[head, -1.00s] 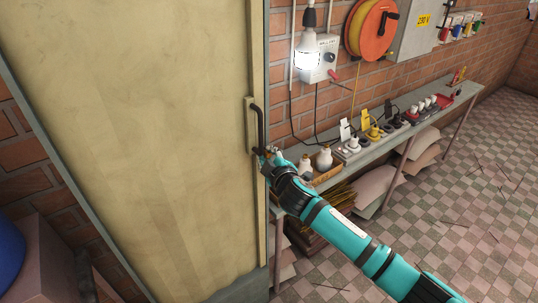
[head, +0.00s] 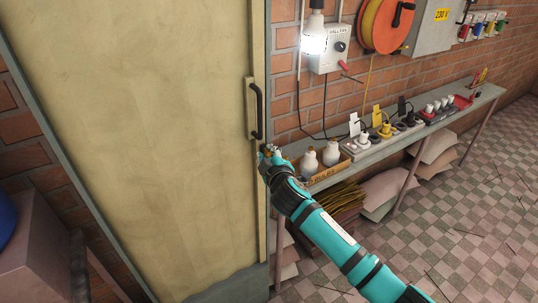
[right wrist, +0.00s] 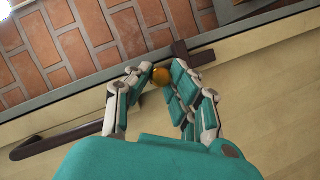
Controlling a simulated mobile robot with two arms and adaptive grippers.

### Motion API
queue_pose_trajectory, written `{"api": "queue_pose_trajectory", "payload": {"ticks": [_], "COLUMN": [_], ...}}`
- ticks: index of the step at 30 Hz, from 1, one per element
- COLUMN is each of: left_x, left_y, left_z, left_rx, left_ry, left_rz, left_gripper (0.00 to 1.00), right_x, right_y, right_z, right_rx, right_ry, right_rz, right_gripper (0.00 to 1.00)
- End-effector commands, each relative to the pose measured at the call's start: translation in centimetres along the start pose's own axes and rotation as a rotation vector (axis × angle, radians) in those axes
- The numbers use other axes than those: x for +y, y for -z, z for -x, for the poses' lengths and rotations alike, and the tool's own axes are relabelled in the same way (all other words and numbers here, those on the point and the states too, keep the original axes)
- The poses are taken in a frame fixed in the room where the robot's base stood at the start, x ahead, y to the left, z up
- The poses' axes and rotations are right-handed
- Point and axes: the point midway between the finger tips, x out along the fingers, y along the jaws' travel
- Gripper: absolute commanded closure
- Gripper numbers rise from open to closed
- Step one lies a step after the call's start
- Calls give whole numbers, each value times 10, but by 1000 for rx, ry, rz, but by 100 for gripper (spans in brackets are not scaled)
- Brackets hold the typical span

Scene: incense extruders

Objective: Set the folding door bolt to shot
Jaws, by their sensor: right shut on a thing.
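The pale yellow door (head: 150,130) fills the left of the head view, with a dark pull handle (head: 259,110) along its right edge. My right gripper (head: 268,153) is at that edge, just below the handle. In the right wrist view, my right gripper (right wrist: 160,77) is shut on a round brass knob (right wrist: 161,76), seen between its fingertips. A dark metal piece (right wrist: 180,50) lies across the door edge beside the fingers. The rest of the bolt is hidden by the fingers, so its position cannot be told. My left gripper is out of view.
Sacks lie below; the tiled floor at right is mostly open.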

Motion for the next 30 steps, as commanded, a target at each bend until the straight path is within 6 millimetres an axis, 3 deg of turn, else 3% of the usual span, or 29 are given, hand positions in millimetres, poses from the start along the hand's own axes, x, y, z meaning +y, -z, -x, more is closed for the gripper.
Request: {"api": "queue_pose_trajectory", "payload": {"ticks": [1,2,8,14,20,30], "left_x": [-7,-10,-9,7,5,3], "left_y": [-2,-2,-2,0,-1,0], "left_z": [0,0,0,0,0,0], "left_rx": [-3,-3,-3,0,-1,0], "left_ry": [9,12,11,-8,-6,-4], "left_rz": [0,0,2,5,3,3], "left_gripper": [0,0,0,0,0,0], "right_x": [-5,-6,-6,-5,-5,-5], "right_y": [-6,-6,-5,-3,-2,-3], "right_z": [0,0,0,0,11,78], "right_rx": [-11,-12,-9,-5,-3,-5], "right_ry": [9,10,10,8,7,8], "right_rz": [-1,-1,-2,-2,-2,-3], "right_gripper": [100,80,57,57,57,57]}}
